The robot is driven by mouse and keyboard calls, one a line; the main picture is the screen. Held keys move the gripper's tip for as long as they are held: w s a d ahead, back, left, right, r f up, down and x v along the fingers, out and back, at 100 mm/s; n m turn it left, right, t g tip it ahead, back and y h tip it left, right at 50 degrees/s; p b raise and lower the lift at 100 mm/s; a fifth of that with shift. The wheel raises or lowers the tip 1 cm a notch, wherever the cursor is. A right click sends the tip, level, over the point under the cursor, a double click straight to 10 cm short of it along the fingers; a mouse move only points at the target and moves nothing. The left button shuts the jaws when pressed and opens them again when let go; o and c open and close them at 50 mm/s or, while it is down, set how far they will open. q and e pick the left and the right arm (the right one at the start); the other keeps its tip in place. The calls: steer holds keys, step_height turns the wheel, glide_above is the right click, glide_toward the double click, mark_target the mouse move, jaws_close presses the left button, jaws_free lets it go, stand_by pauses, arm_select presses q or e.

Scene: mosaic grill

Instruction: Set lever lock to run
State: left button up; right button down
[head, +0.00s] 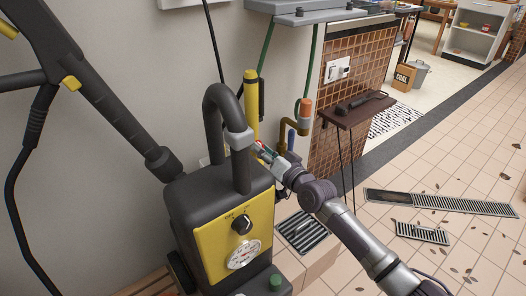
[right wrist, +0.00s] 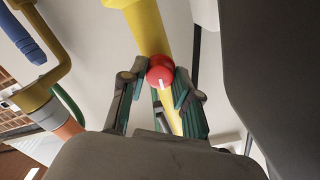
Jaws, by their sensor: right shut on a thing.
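A red round knob with a white mark (right wrist: 160,76), which may be the lever lock, sits on a yellow shaft (right wrist: 145,25) in the right wrist view. In the head view the yellow shaft (head: 251,105) stands upright behind the pressure washer's dark handle. My right gripper (head: 264,150) reaches in behind the washer's top. In the right wrist view its two fingers (right wrist: 160,86) are closed on the red knob, one on each side. I cannot read any run marking. My left gripper is not in view.
The pressure washer has a yellow panel (head: 218,246) with a black dial (head: 241,224) and gauge (head: 243,254). Its dark handle (head: 214,120) stands close to my right gripper. A bent brass pipe with an orange end (head: 305,106) and a small brown shelf (head: 355,112) are to the right.

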stand_by(0.3)
steer(key=c, duration=0.8)
jaws_free()
steer(key=shift+s+d, duration=0.1)
steer(key=v, duration=1.1)
steer(key=shift+s+d, duration=0.2)
steer(key=shift+s, duration=0.15)
